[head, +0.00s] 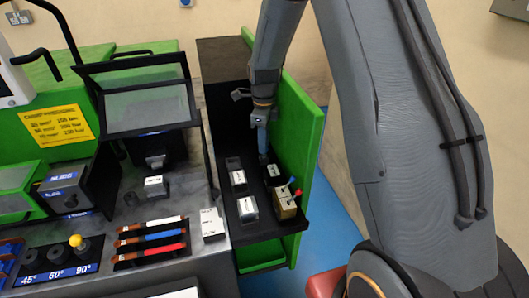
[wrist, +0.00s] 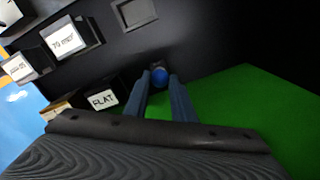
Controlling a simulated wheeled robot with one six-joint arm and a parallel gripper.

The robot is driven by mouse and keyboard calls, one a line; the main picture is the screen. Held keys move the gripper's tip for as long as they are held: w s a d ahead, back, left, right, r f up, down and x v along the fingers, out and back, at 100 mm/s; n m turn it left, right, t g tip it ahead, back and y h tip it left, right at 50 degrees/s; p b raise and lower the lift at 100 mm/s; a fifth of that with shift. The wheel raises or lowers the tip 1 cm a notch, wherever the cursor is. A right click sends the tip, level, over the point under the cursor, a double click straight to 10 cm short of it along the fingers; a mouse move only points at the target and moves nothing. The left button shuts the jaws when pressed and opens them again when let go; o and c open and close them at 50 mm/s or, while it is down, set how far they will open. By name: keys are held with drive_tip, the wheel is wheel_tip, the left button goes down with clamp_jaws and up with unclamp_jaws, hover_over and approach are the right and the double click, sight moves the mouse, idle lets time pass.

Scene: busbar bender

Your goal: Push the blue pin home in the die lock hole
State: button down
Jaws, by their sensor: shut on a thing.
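My gripper (wrist: 160,80) points down at the black shelf, its two blue-grey fingers close together. Between the fingertips is a round blue knob, the visible end of the blue pin (wrist: 160,76); the gripper is shut on it. The pin's shaft is hidden behind the knob and fingers. In the head view my gripper (head: 263,152) is low over the back of the shelf, beside the green panel, and the held pin cannot be made out there. I cannot pick out the die lock hole in either view.
The FLAT block (wrist: 103,99) stands just left of the fingers. Other labelled blocks (wrist: 64,38) and an empty square recess (wrist: 135,12) lie on the shelf. A green panel (head: 299,135) borders it. A tan block (head: 285,207) with coloured knobs stands nearer the front.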

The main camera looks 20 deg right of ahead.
drive_tip(key=shift+r+p, duration=1.1)
drive_tip(key=shift+r, duration=0.75)
wheel_tip(320, 180, up, 5)
drive_tip(key=p, duration=0.3)
drive_tip(key=shift+f, duration=0.1)
idle(1.4)
